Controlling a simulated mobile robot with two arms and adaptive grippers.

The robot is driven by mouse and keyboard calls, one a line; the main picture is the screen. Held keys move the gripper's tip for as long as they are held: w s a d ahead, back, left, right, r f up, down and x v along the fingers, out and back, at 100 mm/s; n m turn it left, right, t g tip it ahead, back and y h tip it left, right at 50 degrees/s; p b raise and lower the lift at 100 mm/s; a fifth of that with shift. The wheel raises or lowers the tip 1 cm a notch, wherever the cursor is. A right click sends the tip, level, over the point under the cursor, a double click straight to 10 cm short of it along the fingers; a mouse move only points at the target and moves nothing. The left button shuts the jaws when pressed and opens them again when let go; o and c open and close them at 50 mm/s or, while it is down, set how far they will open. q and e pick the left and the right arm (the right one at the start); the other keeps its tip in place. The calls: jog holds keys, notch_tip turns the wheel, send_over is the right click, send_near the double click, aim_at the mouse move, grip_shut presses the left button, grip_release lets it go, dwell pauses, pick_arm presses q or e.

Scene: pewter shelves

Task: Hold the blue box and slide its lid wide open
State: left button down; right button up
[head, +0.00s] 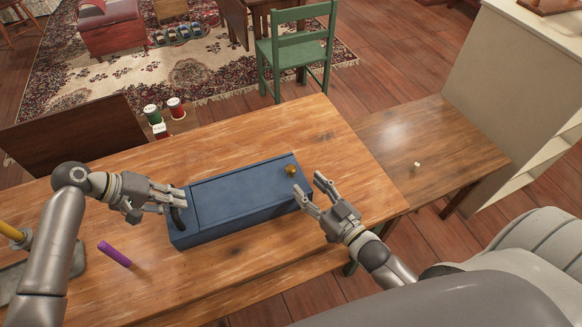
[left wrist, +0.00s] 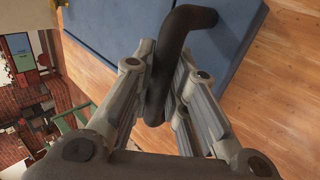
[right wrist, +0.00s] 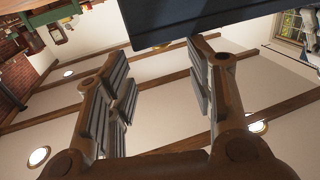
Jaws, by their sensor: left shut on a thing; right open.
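The blue box (head: 212,232) lies long side across the wooden table. Its flat blue lid (head: 240,193) covers the top, with no opening visible. A small brass knob (head: 291,170) stands near the lid's right end. My left gripper (head: 178,200) is shut on the dark curved handle (left wrist: 181,45) at the box's left end. My right gripper (head: 308,184) is open and empty beside the box's right end, close to the knob but apart from it. The right wrist view shows the dark box edge (right wrist: 185,22) above the open fingers.
A purple marker-like stick (head: 114,254) lies on the table (head: 330,130) left of the box. A lower side table (head: 430,150) with a tiny white object (head: 417,165) is at right. A green chair (head: 297,48) stands behind.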

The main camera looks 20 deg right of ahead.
aim_at(295, 172)
jog(key=x, duration=0.8)
jog(key=shift+w, duration=0.25)
grip_shut()
